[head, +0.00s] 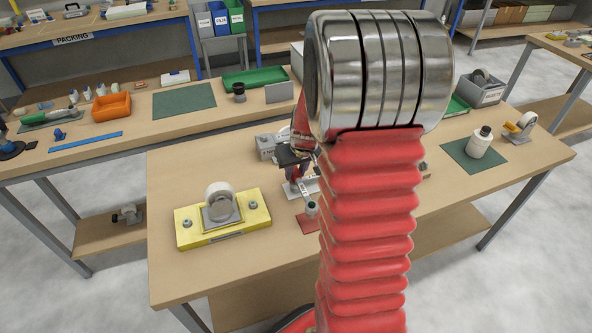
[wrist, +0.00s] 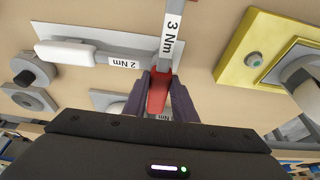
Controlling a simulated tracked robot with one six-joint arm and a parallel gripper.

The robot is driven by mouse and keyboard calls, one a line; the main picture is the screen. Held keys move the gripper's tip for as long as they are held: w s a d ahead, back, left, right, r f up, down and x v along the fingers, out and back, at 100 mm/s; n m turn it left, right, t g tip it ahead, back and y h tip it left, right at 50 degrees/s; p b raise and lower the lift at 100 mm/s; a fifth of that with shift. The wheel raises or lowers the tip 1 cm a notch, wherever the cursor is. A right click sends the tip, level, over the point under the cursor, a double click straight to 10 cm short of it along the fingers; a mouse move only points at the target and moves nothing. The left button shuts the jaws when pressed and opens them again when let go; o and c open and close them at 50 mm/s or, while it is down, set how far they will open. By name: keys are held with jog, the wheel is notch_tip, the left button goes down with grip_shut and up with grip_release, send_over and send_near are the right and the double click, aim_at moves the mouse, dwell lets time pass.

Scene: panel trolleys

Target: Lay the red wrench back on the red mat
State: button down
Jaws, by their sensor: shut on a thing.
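My gripper (wrist: 157,88) is shut on the red handle of the red wrench (wrist: 158,95). The wrench's grey shaft, with a white "3 Nm" label, runs up to the top edge of the wrist view. In the head view my gripper (head: 292,160) is over the middle of the near table, and my arm hides much around it. The red mat (head: 308,223) shows partly beside my arm, with a small grey thing at its edge.
A yellow plate (head: 255,207) with a caster and knobs is at the table's front left; it also shows in the wrist view (wrist: 245,40). A grey box (head: 267,147) stands behind my gripper.

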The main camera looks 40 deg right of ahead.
aim_at(300, 183)
jog(key=shift+f, duration=0.3)
jog(key=c, duration=1.5)
grip_release()
jog(key=shift+f, duration=0.1)
jog(key=shift+o, duration=0.2)
notch_tip(300, 183, up, 2)
jog(key=v, duration=1.1)
jog(key=shift+s, duration=0.2)
jog(key=shift+a+r, duration=0.15)
jog(key=shift+r, duration=0.1)
